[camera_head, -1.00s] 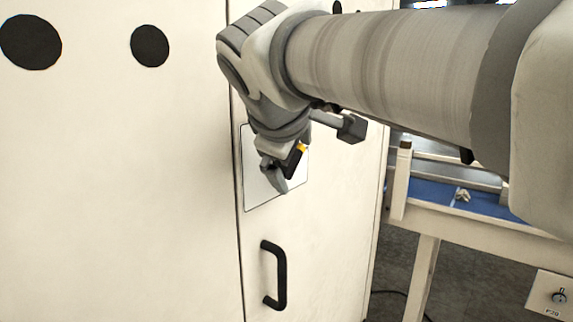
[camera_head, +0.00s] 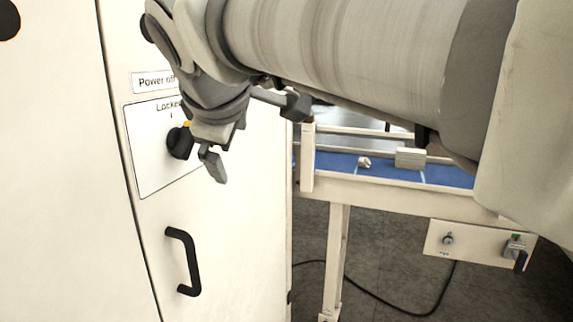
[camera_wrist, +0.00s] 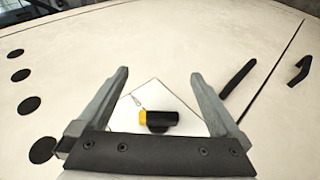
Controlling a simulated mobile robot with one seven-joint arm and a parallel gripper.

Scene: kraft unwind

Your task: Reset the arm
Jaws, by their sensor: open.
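My gripper (camera_head: 214,165) hangs at the end of my arm in front of a pale cabinet door (camera_head: 235,215). In the wrist view, my gripper (camera_wrist: 158,78) has its two fingers wide apart with nothing held between them. A black rotary knob (camera_head: 179,143) with a yellow part sits on a white plate (camera_head: 150,160) marked "Locked", partly hidden by my gripper. The knob (camera_wrist: 162,119) also shows in the wrist view, below the gap between the fingertips and apart from both fingers.
A black handle (camera_head: 191,262) sticks out below the plate. A "Power off" label (camera_head: 152,82) is above it, partly covered. At right stands a cream-framed bench (camera_head: 400,196) with a blue surface and a switch box (camera_head: 468,245). A black cable lies on the floor.

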